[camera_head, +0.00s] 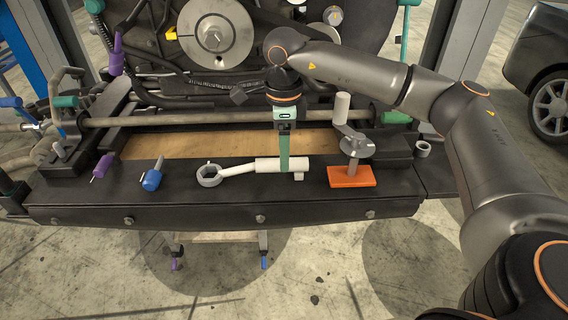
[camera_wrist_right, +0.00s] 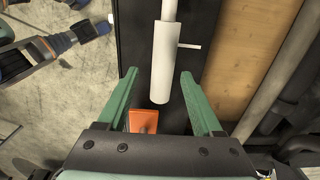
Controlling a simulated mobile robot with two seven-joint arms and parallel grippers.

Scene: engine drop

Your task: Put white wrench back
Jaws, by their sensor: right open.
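The white wrench (camera_head: 240,169) lies on the black front ledge, its grey ring head to the left and its thick white handle to the right. My right gripper (camera_head: 284,165) points down at the handle from above. In the right wrist view my right gripper (camera_wrist_right: 158,75) is open, one green finger on each side of the handle (camera_wrist_right: 164,62). The frames do not clearly show whether the fingers touch it. The handle's end shows between the fingers, with a thin white peg at its side. My left gripper is not in view.
An orange plate (camera_head: 352,177) with a grey crank tool (camera_head: 352,145) stands just right of the handle. A blue-handled tool (camera_head: 153,177) and a purple-handled one (camera_head: 103,167) lie left. A wooden board (camera_head: 220,143) and a long bar (camera_head: 200,119) lie behind the ledge.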

